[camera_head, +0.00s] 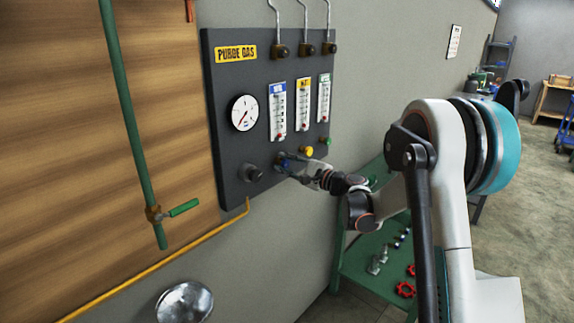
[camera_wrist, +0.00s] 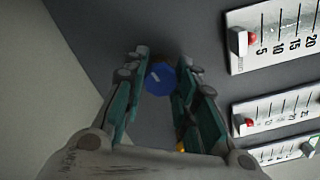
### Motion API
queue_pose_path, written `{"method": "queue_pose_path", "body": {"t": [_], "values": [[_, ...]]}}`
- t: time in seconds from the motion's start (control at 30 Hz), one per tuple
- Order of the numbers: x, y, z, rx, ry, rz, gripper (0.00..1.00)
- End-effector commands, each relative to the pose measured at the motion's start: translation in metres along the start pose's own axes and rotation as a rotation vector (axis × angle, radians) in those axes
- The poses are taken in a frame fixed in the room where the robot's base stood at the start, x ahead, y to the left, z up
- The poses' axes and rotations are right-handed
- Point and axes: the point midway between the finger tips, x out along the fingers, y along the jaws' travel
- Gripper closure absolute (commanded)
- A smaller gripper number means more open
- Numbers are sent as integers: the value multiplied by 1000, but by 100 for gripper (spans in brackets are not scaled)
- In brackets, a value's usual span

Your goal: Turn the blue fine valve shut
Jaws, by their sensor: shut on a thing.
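The blue fine valve (camera_wrist: 160,80) is a round blue knob with a pale line mark on its face. It sits on the dark purge gas panel (camera_head: 228,120), below the blue-labelled flow tube (camera_head: 277,112). My gripper (camera_wrist: 161,88) is at the knob, with one finger on each side of it, shut on it.
A yellow knob (camera_head: 306,151) and a green knob (camera_head: 325,141) sit to the right on the panel. A black knob (camera_head: 251,173) is at lower left, below a round gauge (camera_head: 243,113). A green bench (camera_head: 365,257) with red handwheels stands below my arm.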

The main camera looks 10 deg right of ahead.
Motion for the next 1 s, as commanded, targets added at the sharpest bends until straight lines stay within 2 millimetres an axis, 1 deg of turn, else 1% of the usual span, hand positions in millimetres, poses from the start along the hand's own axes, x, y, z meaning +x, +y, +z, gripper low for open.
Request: {"method": "queue_pose_path", "body": {"t": [0.2, 0.4, 0.6, 1.0], "values": [[0, 1, -1, 137, 1, 0, 98], [0, 1, -1, 215, 1, 0, 98], [0, 1, -1, 249, 1, 0, 98], [0, 1, -1, 254, 1, 1, 98]]}}
